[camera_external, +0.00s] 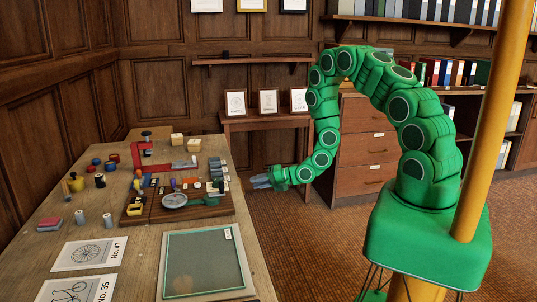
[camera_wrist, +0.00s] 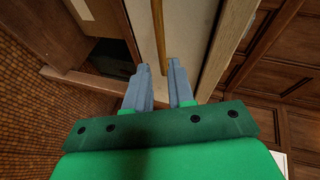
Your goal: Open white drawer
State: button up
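My gripper (camera_external: 262,181) is at the right side edge of the long wooden table in the external view, with its fingers pointing left towards it. In the wrist view my gripper (camera_wrist: 160,72) is open, with a gap between its two grey fingers. Ahead of it is a pale, whitish panel that looks like the white drawer's front (camera_wrist: 190,30). A long wooden bar (camera_wrist: 158,32), seemingly its handle, runs across the panel and ends in view between the fingertips. I cannot tell whether they touch. The drawer front is hidden in the external view.
The table (camera_external: 130,230) carries tools, blocks, papers and a framed glass panel (camera_external: 203,262). A brown drawer cabinet (camera_external: 366,150) stands behind my arm. In the wrist view a dark opening (camera_wrist: 108,58) lies left of the panel. Carpeted floor is free right of the table.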

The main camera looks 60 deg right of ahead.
jog(key=shift+m+t, duration=0.6)
jog(key=shift+m, duration=0.2)
jog(key=shift+s+a+f+x, duration=0.1)
jog(key=shift+x, duration=1.15)
jog(key=shift+s+a+f+x, duration=0.1)
jog(key=shift+a+x, duration=0.05)
jog(key=shift+x, duration=1.05)
jog(key=shift+a+f+x, duration=0.1)
jog(key=shift+x, duration=1.15)
grip_shut()
